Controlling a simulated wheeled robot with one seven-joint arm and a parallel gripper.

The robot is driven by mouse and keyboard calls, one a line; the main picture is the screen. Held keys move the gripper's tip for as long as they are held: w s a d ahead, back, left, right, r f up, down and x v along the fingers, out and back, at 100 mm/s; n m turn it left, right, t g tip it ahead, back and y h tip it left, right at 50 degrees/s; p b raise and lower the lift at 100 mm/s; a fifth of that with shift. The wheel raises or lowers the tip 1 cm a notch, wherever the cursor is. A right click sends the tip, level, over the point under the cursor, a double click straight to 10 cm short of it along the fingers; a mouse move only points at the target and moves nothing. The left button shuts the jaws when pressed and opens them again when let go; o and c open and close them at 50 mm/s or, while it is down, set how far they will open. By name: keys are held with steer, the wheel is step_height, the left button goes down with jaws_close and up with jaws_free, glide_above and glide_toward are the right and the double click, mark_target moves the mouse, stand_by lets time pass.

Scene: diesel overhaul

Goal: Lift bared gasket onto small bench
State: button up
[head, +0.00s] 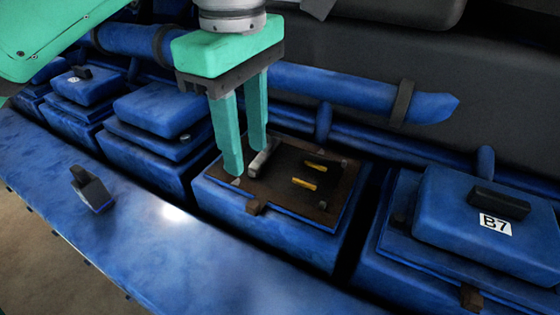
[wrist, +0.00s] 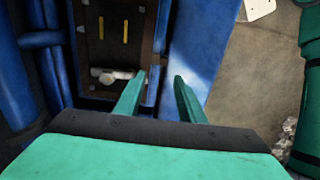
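A flat brown plate, which looks like the bared gasket (head: 285,187), lies on top of an uncovered blue engine block (head: 270,222). A small brown tab (head: 256,207) sticks out at its front edge. In the wrist view the gasket (wrist: 147,45) shows as a dark sheet with a brown rim. My gripper (head: 248,160) points down over the gasket's front left part. Its two green fingers stand apart with nothing between them. In the wrist view the open fingertips (wrist: 160,77) are near the gasket's edge; contact is unclear. I cannot identify the small bench.
A pale short rod (head: 264,158) and two yellow strips (head: 304,184) show within the gasket's outline. A covered block marked B7 (head: 495,226) stands right. A blue ledge (head: 170,250) runs along the front, carrying a black-handled piece (head: 91,190). Blue pipes (head: 340,90) run behind.

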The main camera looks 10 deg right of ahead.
mark_target(249, 202)
step_height(249, 202, down, 4)
steer(key=shift+s+r, duration=0.1)
steer(key=shift+s, duration=0.05)
steer(key=shift+s+d+f, duration=0.15)
steer(key=shift+f, duration=0.35)
steer(key=shift+a+f, duration=0.2)
steer(key=shift+f, duration=1.1)
steer(key=shift+a+f, duration=0.15)
steer(key=shift+f, duration=1.1)
jaws_close()
